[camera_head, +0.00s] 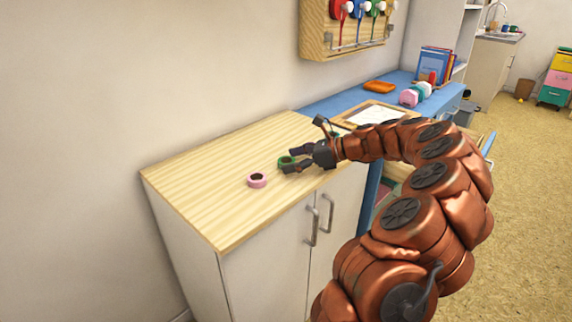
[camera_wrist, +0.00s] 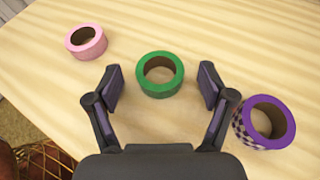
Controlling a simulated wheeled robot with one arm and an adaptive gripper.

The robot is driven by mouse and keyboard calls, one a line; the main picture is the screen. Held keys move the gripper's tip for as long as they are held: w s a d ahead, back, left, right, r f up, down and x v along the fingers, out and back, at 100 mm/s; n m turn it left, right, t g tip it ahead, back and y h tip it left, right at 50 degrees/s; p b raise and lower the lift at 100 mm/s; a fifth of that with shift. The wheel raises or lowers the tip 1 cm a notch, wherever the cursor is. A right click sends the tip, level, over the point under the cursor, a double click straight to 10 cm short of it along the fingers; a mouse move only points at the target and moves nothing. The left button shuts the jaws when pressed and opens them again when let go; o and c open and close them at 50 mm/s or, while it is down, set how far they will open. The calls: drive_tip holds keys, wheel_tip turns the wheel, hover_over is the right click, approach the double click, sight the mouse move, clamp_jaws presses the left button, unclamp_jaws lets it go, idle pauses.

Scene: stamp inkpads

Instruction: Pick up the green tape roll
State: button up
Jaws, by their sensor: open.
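The green tape roll (camera_wrist: 160,87) lies flat on the wooden cabinet top, its hole facing up. It also shows in the head view (camera_head: 283,161), partly hidden by my gripper. My gripper (camera_wrist: 161,86) is open, with one finger on each side of the green roll. A gap of bare wood shows between the roll and each finger.
A pink tape roll (camera_wrist: 86,42) lies to the left of my gripper. A purple tape roll with a checkered side (camera_wrist: 265,122) is close beside the right finger. The wooden top (camera_head: 215,200) is clear towards the left. A blue desk (camera_head: 335,103) adjoins behind.

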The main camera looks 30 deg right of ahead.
drive_tip(key=c, duration=0.9)
drive_tip(key=shift+c, duration=0.2)
drive_tip(key=shift+r, duration=0.1)
